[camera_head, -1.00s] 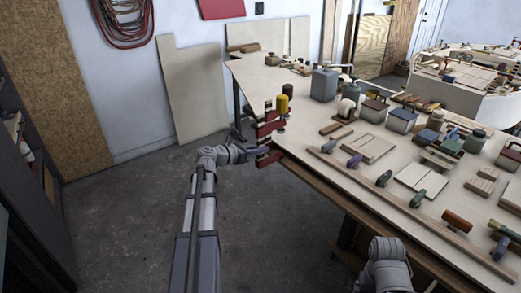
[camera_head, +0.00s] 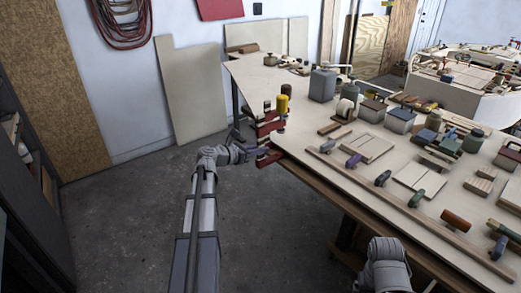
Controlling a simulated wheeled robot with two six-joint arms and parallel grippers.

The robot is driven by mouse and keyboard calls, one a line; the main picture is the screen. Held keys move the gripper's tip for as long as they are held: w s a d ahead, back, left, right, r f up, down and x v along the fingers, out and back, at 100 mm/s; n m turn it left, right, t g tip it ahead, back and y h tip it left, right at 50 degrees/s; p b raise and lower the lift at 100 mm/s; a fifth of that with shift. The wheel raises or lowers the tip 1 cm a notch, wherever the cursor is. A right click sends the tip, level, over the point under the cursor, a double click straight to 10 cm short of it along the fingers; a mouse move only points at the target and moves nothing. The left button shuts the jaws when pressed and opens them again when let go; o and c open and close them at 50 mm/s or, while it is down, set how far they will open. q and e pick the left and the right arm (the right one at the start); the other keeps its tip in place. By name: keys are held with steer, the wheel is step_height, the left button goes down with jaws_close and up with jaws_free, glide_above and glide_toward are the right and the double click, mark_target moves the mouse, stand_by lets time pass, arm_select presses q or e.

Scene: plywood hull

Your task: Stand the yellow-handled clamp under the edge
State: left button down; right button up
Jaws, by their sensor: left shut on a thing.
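The yellow-handled clamp (camera_head: 268,127) is at the left edge of the workbench. Its yellow handle (camera_head: 283,104) stands upright above the bench top. One red arm is near the top edge and another red part shows lower, below the edge. My left gripper (camera_head: 264,151) is at the clamp, between its upper and lower red parts, and is shut on it. The exact grip is small and partly hidden. My right arm (camera_head: 386,268) shows at the bottom, but its gripper is not visible.
The workbench (camera_head: 258,79) carries grey canisters (camera_head: 323,84), jars, wood blocks and several small clamps. A long wooden strip (camera_head: 400,203) lies along its near side. Boards (camera_head: 190,90) lean on the back wall. The floor (camera_head: 120,220) left of my left arm is clear.

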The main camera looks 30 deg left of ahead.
arm_select(q)
steer(key=shift+w, duration=0.1)
steer(key=shift+w+d, duration=0.3)
steer(key=shift+w, duration=0.35)
steer(key=shift+w+d, duration=0.25)
steer(key=shift+w, duration=0.35)
steer(key=shift+w+d, duration=0.3)
steer(key=shift+w, duration=0.5)
steer(key=shift+w+d, duration=0.3)
steer(key=shift+w, duration=0.45)
steer(key=shift+w+d, duration=0.35)
steer(key=shift+w, duration=0.35)
steer(key=shift+w+d, duration=0.3)
steer(key=shift+w, duration=0.45)
steer(key=c, duration=0.8)
jaws_free()
